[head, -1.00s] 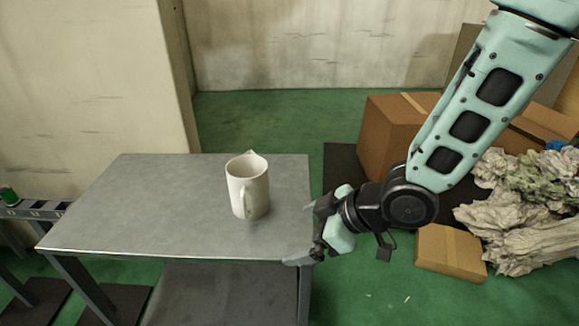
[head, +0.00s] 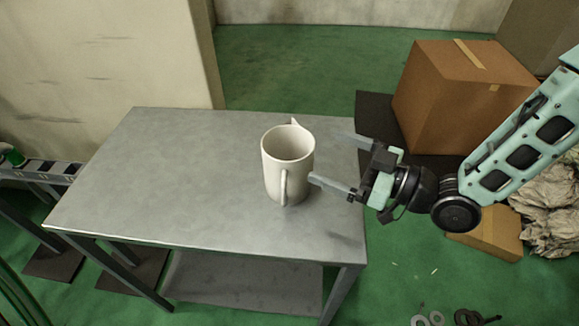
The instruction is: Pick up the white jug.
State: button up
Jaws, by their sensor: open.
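The white jug (head: 286,168) stands upright on the grey metal table (head: 170,185), toward its right side. Its spout points to the back and its handle faces the front. My gripper (head: 335,160) is just right of the jug, with its fingers pointing left. The fingers are spread apart and hold nothing. The nearer fingertip is close to the jug's right side by the handle; I cannot tell whether it touches. The farther finger is behind and to the right of the jug.
The table is otherwise bare, with free room left of the jug. A cardboard box (head: 462,98) stands on the floor at the back right, with a smaller box (head: 492,232) beneath my arm. A pale wall pillar (head: 110,60) rises behind the table's left side. Washers (head: 436,317) lie at the bottom right.

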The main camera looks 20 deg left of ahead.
aim_at(290, 142)
jog(key=a, duration=0.3)
jog(key=w+a+p, duration=0.1)
jog(key=a, duration=0.2)
jog(key=a+p, duration=0.1)
jog(key=a, duration=0.2)
jog(key=shift+w+a+f, duration=0.1)
jog(key=shift+w+a, duration=0.05)
jog(key=shift+a, duration=0.1)
jog(key=c, duration=1.1)
